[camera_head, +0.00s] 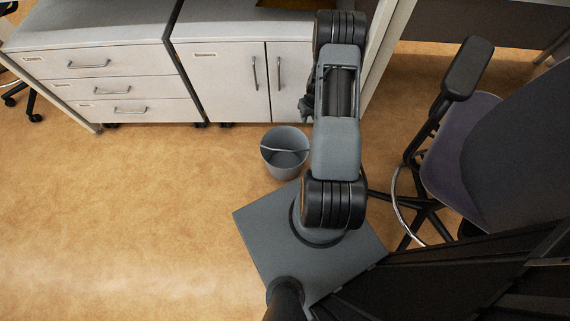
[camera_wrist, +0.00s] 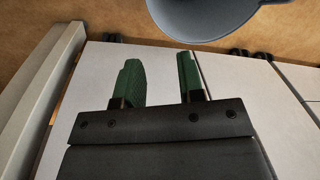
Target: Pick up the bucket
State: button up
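The bucket (camera_head: 286,165) is grey, with a thin handle lying across its open top. It stands upright on the floor in front of the cabinets, just left of my arm in the head view. Part of it shows at the top of the wrist view (camera_wrist: 203,18). My gripper (camera_wrist: 160,72) has two green fingers held apart with nothing between them. In the wrist view its fingertips point toward the bucket and do not appear to touch it. In the head view the gripper is mostly hidden behind my arm.
White cabinets with drawers (camera_head: 104,79) and doors (camera_head: 232,78) stand along the back. An office chair (camera_head: 465,150) with a dark purple seat is on the right. The floor (camera_head: 130,200) to the left of the bucket is clear.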

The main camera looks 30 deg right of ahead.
aim_at(307, 141)
jog(key=f+b, duration=0.1)
jog(key=f, duration=0.3)
jog(key=s+f+b, duration=0.1)
jog(key=f, duration=0.4)
jog(key=f+b, duration=0.1)
jog(key=f, duration=0.4)
jog(key=shift+s+b, duration=0.3)
jog(key=shift+b, duration=0.05)
jog(key=shift+w+f+b, duration=0.15)
jog(key=shift+f+b, duration=1.2)
jog(key=shift+f, duration=1.65)
jog(key=shift+r, duration=0.1)
jog(key=shift+c, duration=0.5)
grip_shut()
